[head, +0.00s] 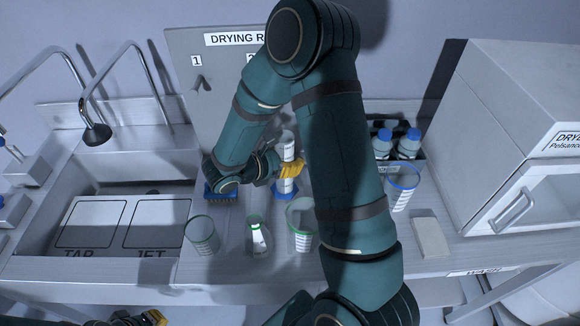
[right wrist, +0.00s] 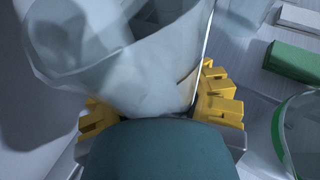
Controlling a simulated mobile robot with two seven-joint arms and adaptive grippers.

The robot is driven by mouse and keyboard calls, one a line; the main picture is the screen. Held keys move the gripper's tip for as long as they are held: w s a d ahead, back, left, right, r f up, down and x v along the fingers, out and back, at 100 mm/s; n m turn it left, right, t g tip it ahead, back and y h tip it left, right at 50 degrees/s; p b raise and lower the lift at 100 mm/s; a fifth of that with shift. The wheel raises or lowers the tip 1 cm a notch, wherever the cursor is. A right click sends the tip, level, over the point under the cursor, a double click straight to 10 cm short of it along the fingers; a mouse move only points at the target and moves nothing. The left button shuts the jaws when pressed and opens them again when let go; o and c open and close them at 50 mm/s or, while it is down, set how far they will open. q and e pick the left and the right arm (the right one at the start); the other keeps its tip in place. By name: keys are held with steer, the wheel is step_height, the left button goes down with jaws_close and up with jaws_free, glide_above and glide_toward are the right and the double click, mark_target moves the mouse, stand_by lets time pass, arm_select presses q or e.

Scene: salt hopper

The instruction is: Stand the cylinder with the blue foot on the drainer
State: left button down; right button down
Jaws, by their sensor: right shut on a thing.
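My right gripper (head: 290,170) has its yellow fingers shut around a clear graduated cylinder (head: 287,145). The cylinder looks about upright, with a blue foot (head: 286,188) below the fingers. I cannot tell whether the foot touches the worktop. In the right wrist view, clear glass (right wrist: 150,65) fills the space between the yellow fingers (right wrist: 160,108). No drainer is clearly identifiable; a blue ribbed piece (head: 219,198) lies right of the sink, partly behind my right arm. My left gripper (head: 150,318) shows only a little at the bottom edge, so its opening is unclear.
The sink (head: 182,187) with TAP and JET panels is at left. Green-rimmed vessels (head: 202,236) stand along the worktop front. A blue-rimmed beaker (head: 402,190), blue-capped bottles (head: 409,143) and a white cabinet (head: 510,120) are at right. The DRYING board (head: 185,80) stands behind.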

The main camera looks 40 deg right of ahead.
steer(key=shift+f, duration=1.3)
steer(key=shift+f, duration=0.1)
steer(key=shift+f+b, duration=0.15)
steer(key=shift+b, duration=0.15)
steer(key=shift+c, duration=2.4)
jaws_free()
steer(key=shift+w, duration=0.1)
steer(key=shift+r, duration=0.2)
steer(key=shift+a+r, duration=0.15)
steer(key=shift+a, duration=0.05)
steer(key=v, duration=1.1)
steer(key=shift+a, duration=0.25)
